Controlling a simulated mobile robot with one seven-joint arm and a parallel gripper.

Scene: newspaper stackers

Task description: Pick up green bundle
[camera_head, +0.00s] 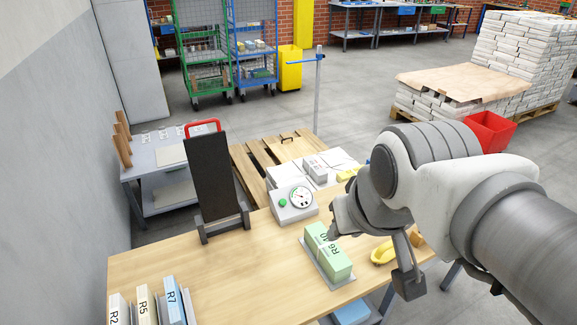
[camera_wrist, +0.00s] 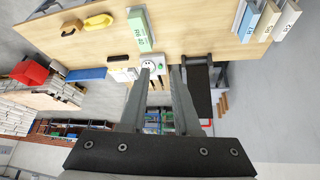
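The green bundle (camera_head: 328,252) is a pale green block with a dark label that appears to start with R6. It lies on a thin grey plate (camera_head: 309,262) on the wooden table, in front of the dial scale. In the wrist view the green bundle (camera_wrist: 141,30) is beyond the fingertips, up and slightly left. My gripper (camera_head: 372,260) is just right of the bundle in the head view and partly overlaps its upper right edge. The wrist view shows my gripper (camera_wrist: 164,70) with its two fingers apart and nothing between them. I cannot tell whether a finger touches the bundle.
A dial scale (camera_head: 293,205) stands behind the bundle. A yellow tape dispenser (camera_head: 382,253) is to its right. Upright bundles R2, R5 (camera_head: 147,304) and R7 (camera_head: 174,301) stand at the front left. A dark slanted stand (camera_head: 211,180) is at the table's back left. The table's left middle is clear.

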